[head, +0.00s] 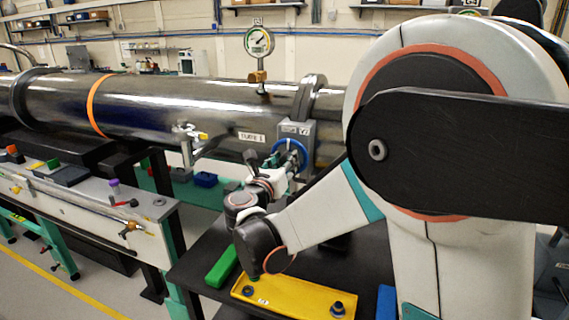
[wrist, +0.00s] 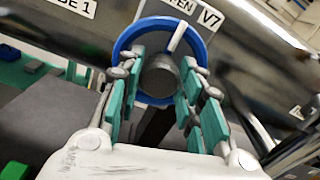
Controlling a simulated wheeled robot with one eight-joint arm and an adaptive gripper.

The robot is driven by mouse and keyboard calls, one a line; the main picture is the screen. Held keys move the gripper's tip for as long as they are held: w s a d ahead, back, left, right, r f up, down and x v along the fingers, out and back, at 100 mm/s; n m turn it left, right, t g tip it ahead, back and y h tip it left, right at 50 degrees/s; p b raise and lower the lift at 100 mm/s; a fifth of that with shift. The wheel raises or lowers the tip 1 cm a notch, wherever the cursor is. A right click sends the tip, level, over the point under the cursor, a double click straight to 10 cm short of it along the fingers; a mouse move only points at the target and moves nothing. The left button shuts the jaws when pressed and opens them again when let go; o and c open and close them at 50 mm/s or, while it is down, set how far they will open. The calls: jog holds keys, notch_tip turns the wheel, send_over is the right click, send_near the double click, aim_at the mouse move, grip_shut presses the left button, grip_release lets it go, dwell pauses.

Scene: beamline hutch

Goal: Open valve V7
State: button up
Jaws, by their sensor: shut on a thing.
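Valve V7 has a blue handwheel (wrist: 122,45) with a grey round hub (wrist: 160,76) at its centre and a white mark at upper right on its rim. In the head view, the blue wheel (head: 303,147) is on the grey valve body (head: 308,132) at the steel tube, partly hidden by my gripper. My gripper (wrist: 160,72) faces the wheel, its teal-padded fingers on either side of the hub, shut on the wheel. The exact contact is partly hidden.
The long steel tube (head: 150,110) runs across behind the valve, with a gauge (head: 259,42) on top. A smaller valve with a yellow handle (head: 201,136) is to the left. A yellow tray (head: 300,297) and green block (head: 222,266) lie on the dark table below my arm.

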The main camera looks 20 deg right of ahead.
jog(key=o, duration=1)
jog(key=shift+o, duration=0.3)
jog(key=shift+w+a+f, duration=0.1)
jog(key=shift+s, duration=0.2)
jog(key=shift+w, duration=0.1)
jog(key=v, duration=0.7)
jog(key=shift+s, duration=0.2)
